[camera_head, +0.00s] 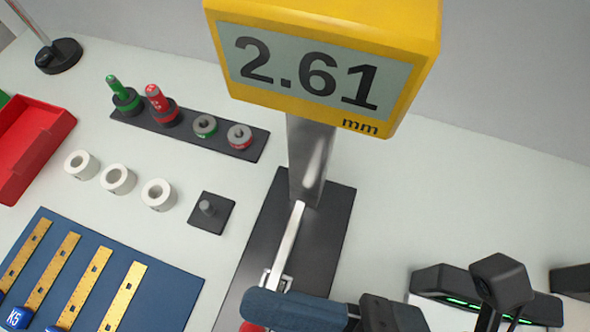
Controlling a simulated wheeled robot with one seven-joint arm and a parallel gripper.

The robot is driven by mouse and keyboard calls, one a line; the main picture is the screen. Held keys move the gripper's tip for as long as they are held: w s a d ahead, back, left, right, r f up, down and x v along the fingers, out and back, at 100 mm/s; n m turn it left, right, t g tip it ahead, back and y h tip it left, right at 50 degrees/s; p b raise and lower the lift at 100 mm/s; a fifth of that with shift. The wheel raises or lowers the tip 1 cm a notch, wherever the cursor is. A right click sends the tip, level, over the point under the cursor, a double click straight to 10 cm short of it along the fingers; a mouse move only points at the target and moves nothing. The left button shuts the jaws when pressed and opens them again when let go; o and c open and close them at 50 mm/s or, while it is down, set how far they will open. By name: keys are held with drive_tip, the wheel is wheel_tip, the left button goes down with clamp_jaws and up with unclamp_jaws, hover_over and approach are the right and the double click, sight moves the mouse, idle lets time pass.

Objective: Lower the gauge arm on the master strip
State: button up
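The gauge has a yellow display head (325,65) reading 2.61 mm, on a grey column above a dark base (325,225). Its slim silver gauge arm (285,245) slopes from the column toward the bottom edge. A blue-padded finger on a black mount, which looks like my gripper (295,309), crosses in front of the arm's near end. It hides that end and whatever lies under it. I cannot tell whether it touches the arm or whether it is open. A bit of red (250,327) shows beside it. No strip is visible under the gauge; I cannot tell which strip is the master.
Several brass strips (125,293) with blue tags, one marked K5, lie on a blue mat (165,303). Three white rings (118,179), a small peg block (211,213), a plug-and-ring rack (185,129) and a red tray (30,145) stand left. Dark green-lit equipment (450,283) is right.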

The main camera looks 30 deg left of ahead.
drive_tip(key=d+r, duration=0.4)
drive_tip(key=d, duration=0.2)
drive_tip(key=shift+d, duration=0.4)
drive_tip(key=shift+w, duration=0.15)
